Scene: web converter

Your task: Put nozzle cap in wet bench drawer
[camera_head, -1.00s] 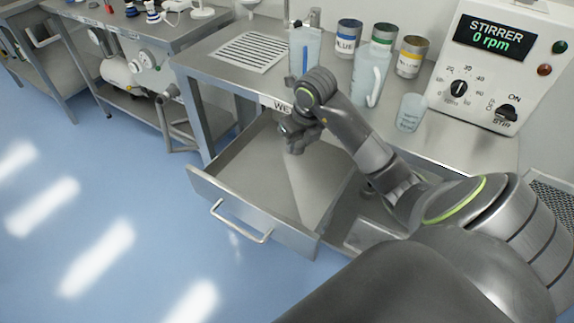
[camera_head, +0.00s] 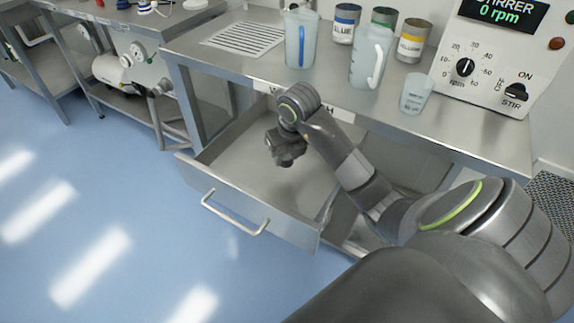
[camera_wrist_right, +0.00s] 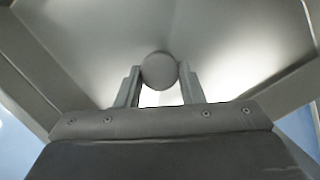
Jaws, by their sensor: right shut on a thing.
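The wet bench drawer (camera_head: 228,203) is pulled open below the bench top, and its inside looks bare. My right gripper (camera_head: 285,163) points down over the drawer's opening in the head view. In the right wrist view, my right gripper (camera_wrist_right: 159,88) is shut on a grey round thing, the nozzle cap (camera_wrist_right: 159,70), held between the fingertips. The drawer floor (camera_wrist_right: 225,45) lies beyond it; I cannot tell the exact height between them. In the head view the cap is hidden by the gripper. My left gripper is in no view.
On the wet bench top (camera_head: 320,91) stand jugs, a small beaker (camera_head: 415,93), several labelled cans and the stirrer box (camera_head: 490,65). The drawer handle (camera_head: 235,215) juts toward the open blue floor. Another bench (camera_head: 120,30) stands at the left.

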